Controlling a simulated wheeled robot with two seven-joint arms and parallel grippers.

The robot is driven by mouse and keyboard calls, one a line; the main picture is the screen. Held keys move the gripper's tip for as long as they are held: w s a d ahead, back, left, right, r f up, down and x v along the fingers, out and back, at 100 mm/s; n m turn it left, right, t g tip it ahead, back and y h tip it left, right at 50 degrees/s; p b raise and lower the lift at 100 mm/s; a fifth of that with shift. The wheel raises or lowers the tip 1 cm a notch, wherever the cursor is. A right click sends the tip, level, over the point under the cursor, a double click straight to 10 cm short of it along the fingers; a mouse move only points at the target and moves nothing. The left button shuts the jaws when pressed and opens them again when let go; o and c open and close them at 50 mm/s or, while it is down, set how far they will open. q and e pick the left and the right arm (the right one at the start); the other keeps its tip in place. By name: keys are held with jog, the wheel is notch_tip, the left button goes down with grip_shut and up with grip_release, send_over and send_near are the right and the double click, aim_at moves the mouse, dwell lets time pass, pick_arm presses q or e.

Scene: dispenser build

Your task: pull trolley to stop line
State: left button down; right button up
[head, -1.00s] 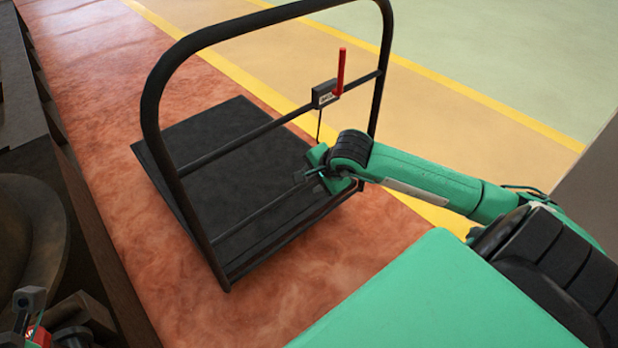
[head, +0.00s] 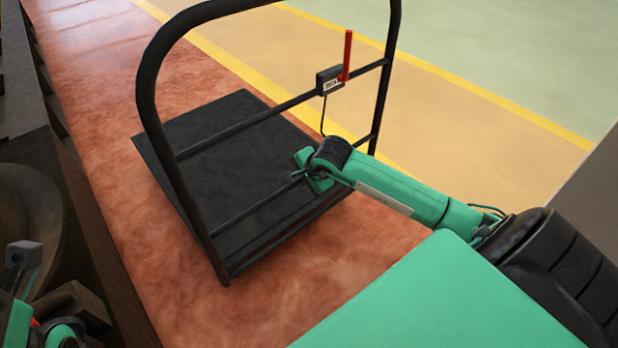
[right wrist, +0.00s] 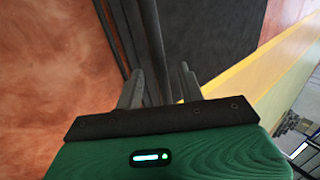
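The trolley (head: 180,210) has a flat black deck (head: 225,135) and a tall black hoop handle with two crossbars. A small grey box with a label (head: 329,80) and a red upright rod (head: 347,55) sit on the upper crossbar. My right gripper (head: 300,178) is at the lower crossbar (head: 250,210). In the right wrist view, its two fingers (right wrist: 158,85) stand apart, with a dark bar (right wrist: 153,45) running between them; a firm grip does not show. Part of my left arm (head: 22,290) shows at the lower left; its finger state is unclear. I cannot pick out a stop line.
The trolley stands on a reddish floor strip (head: 100,60). Yellow lines (head: 225,65) border a tan lane (head: 450,130) to the right. Dark brown structures (head: 90,230) line the left edge, close to the trolley. A grey surface (head: 590,200) stands at the right edge.

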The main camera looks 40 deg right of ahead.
aim_at(299, 181)
jog(key=shift+b+x, duration=0.4)
jog(key=shift+x, duration=1.1)
grip_shut()
dwell(0.4)
